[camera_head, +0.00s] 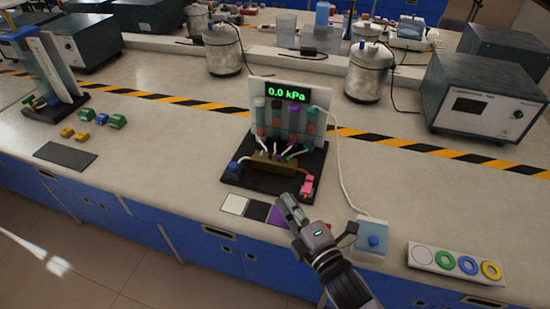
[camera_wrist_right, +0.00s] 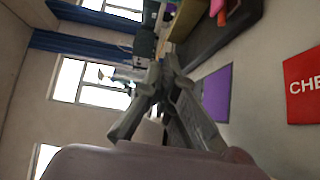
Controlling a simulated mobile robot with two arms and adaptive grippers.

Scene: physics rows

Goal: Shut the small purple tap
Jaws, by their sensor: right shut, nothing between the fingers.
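A brass-coloured manifold block (camera_head: 270,166) sits on a dark base, with thin white tubes running into its top. A small purple piece (camera_head: 283,157) at the block's top looks like the purple tap; it is too small to tell how its handle is turned. My right gripper (camera_head: 288,205) is shut and empty, in front of the base, apart from the taps. Its fingers (camera_wrist_right: 160,72) also show in the right wrist view. My left gripper is out of view.
Several capped tubes stand behind the block under a display (camera_head: 288,93) reading 0.0 kPa. A blue knob (camera_head: 234,167) and a pink part (camera_head: 307,187) flank the block. A purple square (camera_head: 276,217) lies in front. A blue-buttoned box (camera_head: 371,240) stands right.

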